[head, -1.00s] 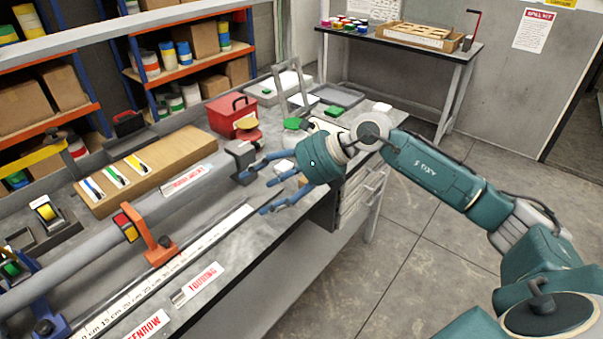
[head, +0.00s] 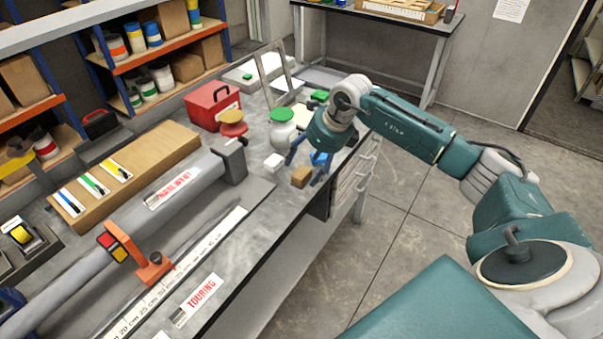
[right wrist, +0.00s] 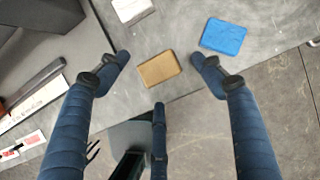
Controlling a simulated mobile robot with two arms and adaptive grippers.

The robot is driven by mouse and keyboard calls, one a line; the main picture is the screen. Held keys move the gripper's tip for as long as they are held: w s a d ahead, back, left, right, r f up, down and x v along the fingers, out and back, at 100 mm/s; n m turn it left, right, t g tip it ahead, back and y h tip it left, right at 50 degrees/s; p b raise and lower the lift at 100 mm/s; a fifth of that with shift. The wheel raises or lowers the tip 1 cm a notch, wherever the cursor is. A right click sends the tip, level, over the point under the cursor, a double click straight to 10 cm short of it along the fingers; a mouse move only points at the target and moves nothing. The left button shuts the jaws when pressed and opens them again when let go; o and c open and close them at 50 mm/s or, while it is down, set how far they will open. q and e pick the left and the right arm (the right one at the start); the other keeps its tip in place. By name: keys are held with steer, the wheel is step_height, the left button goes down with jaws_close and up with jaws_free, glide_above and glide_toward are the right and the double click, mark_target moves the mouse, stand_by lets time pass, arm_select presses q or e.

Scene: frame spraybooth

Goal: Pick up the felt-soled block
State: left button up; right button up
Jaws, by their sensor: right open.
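A small tan-brown block (head: 300,177) lies on the grey bench near its front edge. A white block (head: 273,162) lies to its left. In the right wrist view the tan block (right wrist: 159,69) lies between the spread fingers, with a blue block (right wrist: 223,37) to its right and the white block (right wrist: 132,8) at the top edge. No underside shows, so I cannot tell which block has felt. My right gripper (head: 305,166) is open, pointing down above the tan block; its three fingers (right wrist: 160,72) hold nothing. My left gripper is out of view.
A green-lidded jar (head: 282,130) and a red-lidded jar (head: 233,124) stand behind the blocks, near a red box (head: 213,105). A grey tube (head: 160,215) in clamps fills the bench's left. Bare bench lies in front of the white block.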

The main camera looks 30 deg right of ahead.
mark_target(304, 173)
steer(key=shift+x, duration=1.05)
steer(key=shift+w+a+f+p, duration=0.15)
steer(key=shift+a+f+p, duration=0.05)
steer(key=shift+f+p, duration=0.1)
steer(key=shift+f, duration=0.1)
steer(key=shift+c, duration=0.8)
steer(key=c, duration=1.2)
steer(key=shift+w+r+b, duration=0.1)
steer(key=shift+r+b, duration=0.2)
steer(key=shift+r, duration=0.45)
arm_select(q)
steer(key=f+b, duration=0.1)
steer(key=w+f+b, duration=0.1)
steer(key=b, duration=0.1)
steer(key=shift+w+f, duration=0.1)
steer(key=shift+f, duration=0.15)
arm_select(e)
step_height(304, 173, up, 19)
steer(key=shift+f, duration=0.15)
